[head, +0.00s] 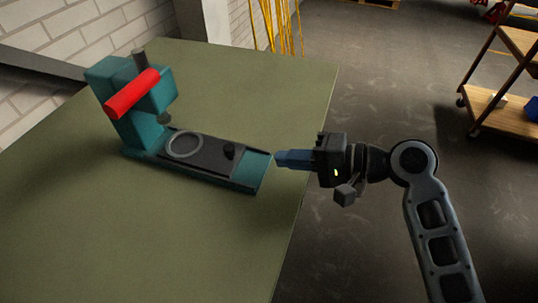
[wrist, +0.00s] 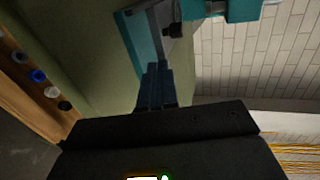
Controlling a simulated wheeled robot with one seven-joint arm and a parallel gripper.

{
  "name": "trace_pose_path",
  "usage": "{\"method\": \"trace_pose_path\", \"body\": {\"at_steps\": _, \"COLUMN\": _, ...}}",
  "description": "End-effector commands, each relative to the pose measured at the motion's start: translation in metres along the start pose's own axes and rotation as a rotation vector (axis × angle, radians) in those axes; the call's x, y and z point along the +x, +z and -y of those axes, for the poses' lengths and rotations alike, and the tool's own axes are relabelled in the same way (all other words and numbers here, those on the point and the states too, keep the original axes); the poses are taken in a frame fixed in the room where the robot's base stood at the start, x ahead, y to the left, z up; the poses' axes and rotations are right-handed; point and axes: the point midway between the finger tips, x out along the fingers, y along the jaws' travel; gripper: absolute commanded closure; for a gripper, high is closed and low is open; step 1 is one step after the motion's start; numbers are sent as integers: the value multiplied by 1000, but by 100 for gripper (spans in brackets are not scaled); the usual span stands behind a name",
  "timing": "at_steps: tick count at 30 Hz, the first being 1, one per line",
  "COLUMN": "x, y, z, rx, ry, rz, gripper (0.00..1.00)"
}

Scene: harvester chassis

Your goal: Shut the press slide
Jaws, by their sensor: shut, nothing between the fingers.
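A teal press (head: 128,110) with a red bar handle (head: 132,93) stands on the green table. Its dark slide (head: 205,158) lies along the teal base, drawn out from under the press head toward the right. A bare stretch of teal base (head: 252,174) shows beyond the slide. My gripper (head: 279,158) is shut and empty, just right of the base's end.
The green table (head: 110,230) is clear in front of the press, and its right edge runs below my gripper. A brick wall (head: 60,45) stands behind. A wheeled shelf cart (head: 500,110) is at the far right, with open floor between.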

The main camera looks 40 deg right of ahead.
Motion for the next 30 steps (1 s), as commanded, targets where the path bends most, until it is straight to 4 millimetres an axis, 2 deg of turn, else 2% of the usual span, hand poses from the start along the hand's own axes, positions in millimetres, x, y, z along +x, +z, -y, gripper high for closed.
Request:
{"method": "trace_pose_path", "body": {"at_steps": 5, "x": -13, "y": -4, "z": -2, "rx": 271, "ry": -2, "rz": -3, "gripper": 100}}
{"method": "trace_pose_path", "body": {"at_steps": 18, "x": -53, "y": -10, "z": -8, "rx": 1251, "ry": -3, "rz": -2, "gripper": 100}}
{"method": "trace_pose_path", "body": {"at_steps": 24, "x": -63, "y": -10, "z": -8, "rx": 1484, "ry": -3, "rz": 0, "gripper": 100}}
{"method": "trace_pose_path", "body": {"at_steps": 30, "x": -56, "y": -10, "z": -8, "rx": 1530, "ry": -1, "rz": 2, "gripper": 100}}
